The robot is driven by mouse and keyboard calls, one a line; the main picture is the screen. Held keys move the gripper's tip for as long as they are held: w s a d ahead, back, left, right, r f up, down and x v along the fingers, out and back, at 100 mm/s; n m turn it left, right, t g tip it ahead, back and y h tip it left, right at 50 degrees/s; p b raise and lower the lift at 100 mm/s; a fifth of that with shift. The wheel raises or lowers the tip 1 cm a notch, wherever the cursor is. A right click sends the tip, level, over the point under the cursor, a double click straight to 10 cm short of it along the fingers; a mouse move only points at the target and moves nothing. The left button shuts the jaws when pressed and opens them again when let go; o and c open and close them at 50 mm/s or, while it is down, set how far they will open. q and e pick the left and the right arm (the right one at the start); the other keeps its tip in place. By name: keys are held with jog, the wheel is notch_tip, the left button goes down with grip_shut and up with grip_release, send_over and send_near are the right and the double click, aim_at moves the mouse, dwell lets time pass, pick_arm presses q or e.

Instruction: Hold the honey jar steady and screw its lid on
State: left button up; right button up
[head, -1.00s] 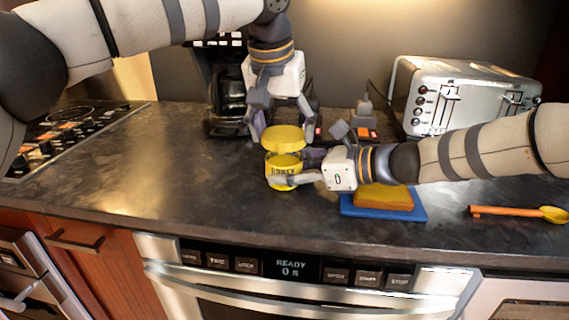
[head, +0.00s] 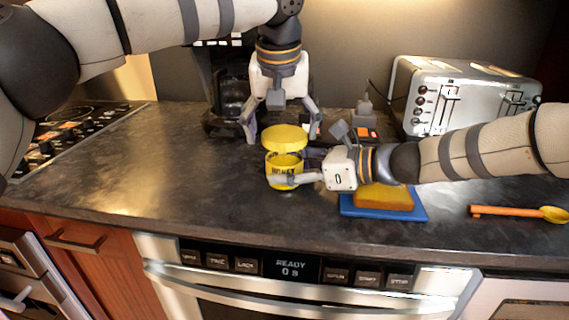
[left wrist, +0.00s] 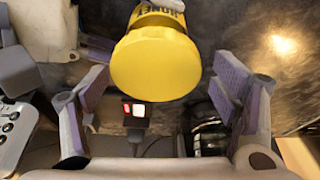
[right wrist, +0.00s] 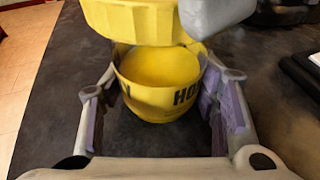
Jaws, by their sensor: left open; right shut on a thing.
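The yellow honey jar (head: 284,172) stands upright on the counter, with its open mouth visible in the right wrist view (right wrist: 160,90). The yellow lid (head: 284,138) sits over the mouth with a gap visible below it; I cannot tell whether it touches the rim. My right gripper (head: 292,168) is shut on the jar's body, one finger on each side. My left gripper (head: 282,130) is open just behind and above the lid, its fingers spread apart and clear of it. In the left wrist view the lid (left wrist: 155,65) shows between and beyond the fingers.
A blue board (head: 352,210) with a bread slice (head: 385,198) lies right of the jar. An orange and yellow spoon (head: 510,212) lies farther right. A toaster (head: 465,95) and coffee maker (head: 225,100) stand behind. The counter left of the jar is clear.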

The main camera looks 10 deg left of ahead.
pick_arm(q)
jog(key=c, duration=1.2)
jog(key=m+h, duration=0.1)
jog(key=m, duration=0.3)
jog(key=shift+a+f+m, duration=0.1)
jog(key=shift+m, duration=0.3)
jog(key=o, duration=1.2)
jog(key=n+y, duration=0.1)
jog(key=n, duration=0.3)
jog(key=shift+n, duration=0.4)
jog(key=shift+r, duration=2.6)
